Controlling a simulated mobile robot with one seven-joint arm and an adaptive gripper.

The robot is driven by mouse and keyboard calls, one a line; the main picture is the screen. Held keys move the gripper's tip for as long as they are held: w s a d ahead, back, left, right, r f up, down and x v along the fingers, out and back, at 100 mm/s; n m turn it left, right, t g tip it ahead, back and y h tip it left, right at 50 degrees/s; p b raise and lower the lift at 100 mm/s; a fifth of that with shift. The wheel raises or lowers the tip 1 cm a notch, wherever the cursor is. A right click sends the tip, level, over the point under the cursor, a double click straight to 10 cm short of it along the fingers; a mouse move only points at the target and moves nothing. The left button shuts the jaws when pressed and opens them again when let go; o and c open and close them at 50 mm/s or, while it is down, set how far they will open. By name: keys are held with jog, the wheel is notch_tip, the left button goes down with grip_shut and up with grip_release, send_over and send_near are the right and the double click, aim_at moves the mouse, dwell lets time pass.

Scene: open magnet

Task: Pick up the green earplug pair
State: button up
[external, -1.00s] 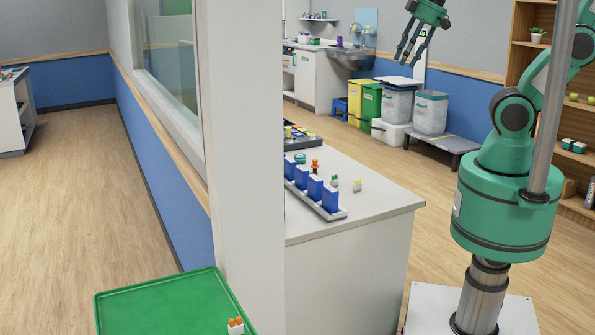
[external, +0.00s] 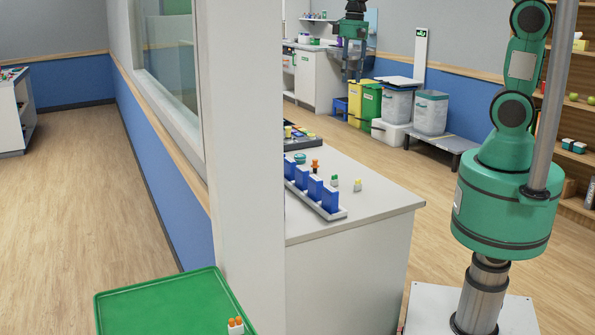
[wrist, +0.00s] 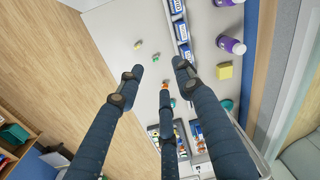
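The green earplug pair (external: 335,181) stands on the white counter (external: 385,208), beside the blue-panelled rack. In the wrist view the green earplug pair (wrist: 156,56) shows small, beyond the fingertips and between the two upper fingers. A yellow earplug pair (external: 357,185) stands to its right in the external view, and an orange one (external: 316,166) behind it to the left. My gripper (external: 354,76) is raised above and beyond the counter, apart from the earplugs. In the wrist view my gripper (wrist: 160,78) has its three dark fingers spread, with nothing between them.
The blue-panelled rack (external: 315,190) stands along the counter's left side. A dark tray (external: 300,137) lies farther back. In the wrist view, purple bottles (wrist: 232,45) and a yellow block (wrist: 224,71) stand past the rack. A white pillar (external: 240,150) hides the counter's left part.

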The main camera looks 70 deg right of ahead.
jog(key=m+g+y, duration=0.1)
jog(key=m+g, duration=0.1)
send_over(334, 180)
jog(key=w+a, duration=0.2)
notch_tip(334, 180, down, 13)
jog(key=w+d+f, duration=0.1)
jog(key=d+f, duration=0.1)
jog(key=f, duration=0.3)
jog(key=w+d+f+m+g, duration=0.1)
jog(key=d+f, duration=0.1)
jog(key=f, duration=0.4)
jog(key=w+d+f+m+g+y+p, duration=0.1)
jog(key=d+f, duration=0.1)
jog(key=f, duration=0.4)
jog(key=shift+d+f, duration=0.2)
jog(key=shift+d, duration=0.15)
jog(key=x, duration=0.8)
jog(key=shift+s+a+f+b, duration=0.1)
jog(key=shift+a+f+b, duration=0.05)
jog(key=shift+f+b, duration=0.15)
jog(key=shift+s+f, duration=0.1)
jog(key=shift+b+x, duration=0.4)
jog(key=shift+x, duration=2.05)
jog(key=shift+s, duration=0.15)
